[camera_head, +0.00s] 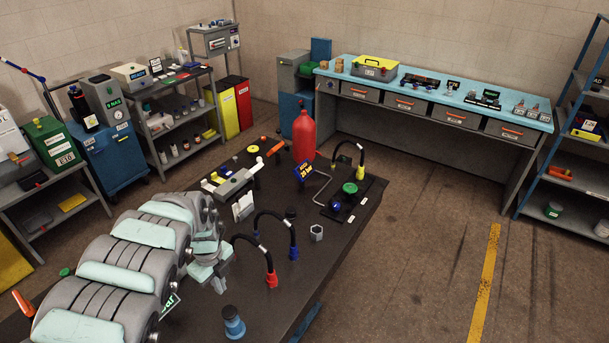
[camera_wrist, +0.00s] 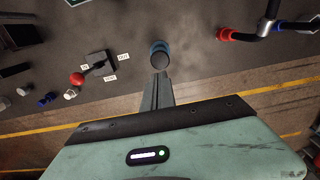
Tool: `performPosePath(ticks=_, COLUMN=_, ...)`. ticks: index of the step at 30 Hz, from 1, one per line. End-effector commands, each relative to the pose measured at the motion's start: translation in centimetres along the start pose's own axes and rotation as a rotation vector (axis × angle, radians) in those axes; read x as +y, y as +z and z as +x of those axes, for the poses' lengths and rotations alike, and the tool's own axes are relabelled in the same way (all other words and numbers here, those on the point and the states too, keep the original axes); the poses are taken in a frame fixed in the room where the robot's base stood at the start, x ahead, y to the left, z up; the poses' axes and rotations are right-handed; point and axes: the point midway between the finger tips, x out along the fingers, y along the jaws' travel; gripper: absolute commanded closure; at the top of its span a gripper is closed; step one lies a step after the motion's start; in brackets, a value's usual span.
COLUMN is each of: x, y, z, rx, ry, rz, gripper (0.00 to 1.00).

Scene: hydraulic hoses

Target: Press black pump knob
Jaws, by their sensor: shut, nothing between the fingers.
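The black pump knob (camera_head: 230,312) is a short round dark cap on a blue cylindrical base (camera_head: 235,328) at the near edge of the dark workbench. In the wrist view the knob (camera_wrist: 160,63) shows just beyond my fingertips, with some blue base (camera_wrist: 158,46) behind it. My gripper (camera_head: 219,288) is above the bench, up and to the left of the knob in the head view. In the wrist view my gripper (camera_wrist: 161,77) has its fingers together and empty, lined up with the knob. I cannot tell how large the gap is; contact is not clear.
Two black hoses with red (camera_head: 271,281) and blue (camera_head: 293,253) ends stand behind the knob. A grey hex nut (camera_head: 316,233) lies to their right. In the wrist view a red ball (camera_wrist: 78,79) and small labels lie left of the knob.

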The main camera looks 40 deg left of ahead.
Motion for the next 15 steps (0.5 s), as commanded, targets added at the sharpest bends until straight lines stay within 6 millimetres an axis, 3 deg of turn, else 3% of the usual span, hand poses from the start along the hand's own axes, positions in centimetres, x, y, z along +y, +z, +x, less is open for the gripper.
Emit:
performPosePath(ticks=8, x=-0.1, y=-0.1, z=0.2, rx=0.003, ry=0.001, rz=0.007, gripper=1.0)
performPosePath(ticks=15, x=-1.4, y=-1.2, z=1.2, rx=0.019, ry=0.014, rz=0.079, gripper=1.0)
